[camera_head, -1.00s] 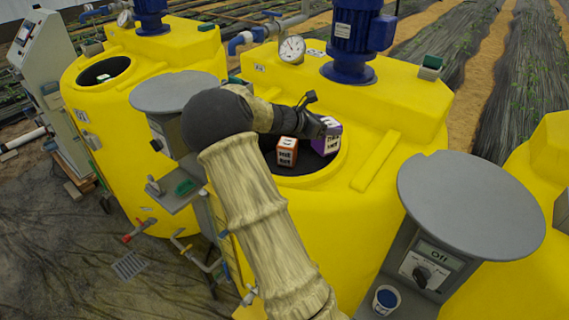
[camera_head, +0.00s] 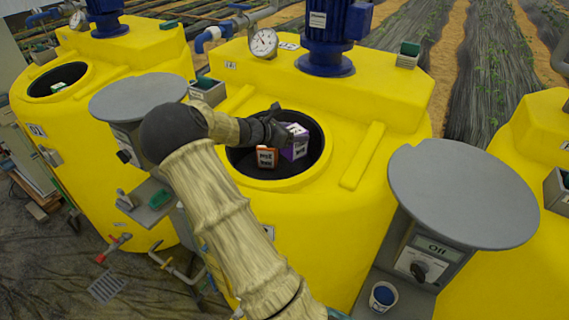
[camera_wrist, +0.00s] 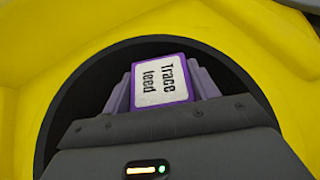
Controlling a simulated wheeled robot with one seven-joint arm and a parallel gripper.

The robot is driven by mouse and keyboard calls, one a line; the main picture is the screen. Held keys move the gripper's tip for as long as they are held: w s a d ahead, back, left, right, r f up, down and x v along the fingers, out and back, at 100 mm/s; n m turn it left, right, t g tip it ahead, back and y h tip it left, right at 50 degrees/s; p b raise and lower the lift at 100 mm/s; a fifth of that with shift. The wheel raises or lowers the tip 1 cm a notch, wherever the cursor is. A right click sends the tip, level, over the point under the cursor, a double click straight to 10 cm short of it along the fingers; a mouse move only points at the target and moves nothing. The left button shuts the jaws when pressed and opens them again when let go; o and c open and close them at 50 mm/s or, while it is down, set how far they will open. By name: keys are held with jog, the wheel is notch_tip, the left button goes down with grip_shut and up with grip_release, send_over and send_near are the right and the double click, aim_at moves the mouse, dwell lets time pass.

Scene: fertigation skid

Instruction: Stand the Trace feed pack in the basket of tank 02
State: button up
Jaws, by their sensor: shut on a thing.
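The Trace feed pack is a purple box with a white label (camera_head: 299,150), at the round opening of the middle yellow tank (camera_head: 375,205). My gripper (camera_head: 284,134) is shut on it from above. In the wrist view the pack (camera_wrist: 163,82) sits between the two fingers with its "Trace feed" label readable, against the dark opening. An orange pack with a white label (camera_head: 267,157) is in the same opening, just left of the purple pack. The pack's underside and the basket floor are hidden, so I cannot tell if the pack touches anything below.
A grey round-topped stand (camera_head: 462,190) with an "Off" switch and a blue-topped cup (camera_head: 383,296) is at front right. Another grey round top (camera_head: 138,96) is left of my arm. A blue motor (camera_head: 328,35) and gauge (camera_head: 263,42) stand behind.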

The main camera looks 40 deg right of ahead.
aim_at(293, 154)
notch_tip(293, 154, down, 4)
jog(key=shift+w+a+f+p, duration=0.15)
jog(key=shift+f+p, duration=0.05)
jog(key=shift+p, duration=0.4)
jog(key=shift+s, duration=0.2)
jog(key=shift+w+f, duration=0.1)
jog(key=shift+f, duration=0.05)
jog(key=f, duration=0.1)
jog(key=f+p, duration=0.1)
jog(key=f, duration=0.1)
jog(key=shift+d+f, duration=0.2)
jog(key=shift+f, duration=0.25)
